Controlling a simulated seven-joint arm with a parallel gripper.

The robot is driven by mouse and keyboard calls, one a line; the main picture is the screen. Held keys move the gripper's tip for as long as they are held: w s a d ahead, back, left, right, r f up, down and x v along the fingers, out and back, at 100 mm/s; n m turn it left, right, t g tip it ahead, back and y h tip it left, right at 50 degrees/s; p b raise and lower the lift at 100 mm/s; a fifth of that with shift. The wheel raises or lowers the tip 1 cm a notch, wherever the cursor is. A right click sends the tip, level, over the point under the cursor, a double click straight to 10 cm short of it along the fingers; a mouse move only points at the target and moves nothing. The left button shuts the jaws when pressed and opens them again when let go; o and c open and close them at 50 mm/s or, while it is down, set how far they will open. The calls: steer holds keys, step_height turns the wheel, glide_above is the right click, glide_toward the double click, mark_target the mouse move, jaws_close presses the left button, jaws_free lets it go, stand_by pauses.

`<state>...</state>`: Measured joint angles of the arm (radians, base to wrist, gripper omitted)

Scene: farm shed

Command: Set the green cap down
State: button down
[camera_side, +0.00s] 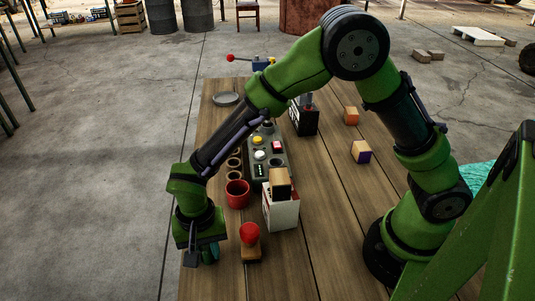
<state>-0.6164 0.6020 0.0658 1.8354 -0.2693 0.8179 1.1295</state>
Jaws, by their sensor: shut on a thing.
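My gripper (203,254) points down at the near left of the table, close to the table's left edge. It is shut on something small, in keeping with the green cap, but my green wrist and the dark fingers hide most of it. I cannot make out the cap's outline or whether it touches the table. A stamp with a red knob (249,235) stands just right of my gripper.
A red mug (237,194) stands behind my gripper. A white box (281,208) with a wooden block (280,183) is to its right. A button panel (261,163), a grey plate (226,99) and wooden cubes (361,152) lie farther back.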

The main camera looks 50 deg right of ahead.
steer(key=shift+f, duration=0.15)
steer(key=c, duration=0.9)
jaws_free()
steer(key=shift+o, duration=0.2)
steer(key=d+r+t+y, duration=0.1)
steer(key=d+r, duration=0.2)
steer(key=r, duration=0.6)
steer(key=d+r, duration=0.3)
steer(key=r, duration=0.6)
steer(key=s+d+r+n+t, duration=0.1)
steer(key=s+d+r+t, duration=0.1)
steer(key=d, duration=0.3)
steer(key=s+d+r+n+t, duration=0.1)
steer(key=s+d+r+t, duration=0.1)
steer(key=s+d, duration=0.2)
steer(key=s+d+r+n+t+y, duration=0.1)
steer(key=s+d+r+t, duration=0.1)
steer(key=d, duration=0.6)
steer(key=shift+s, duration=0.75)
steer(key=shift+a, duration=0.1)
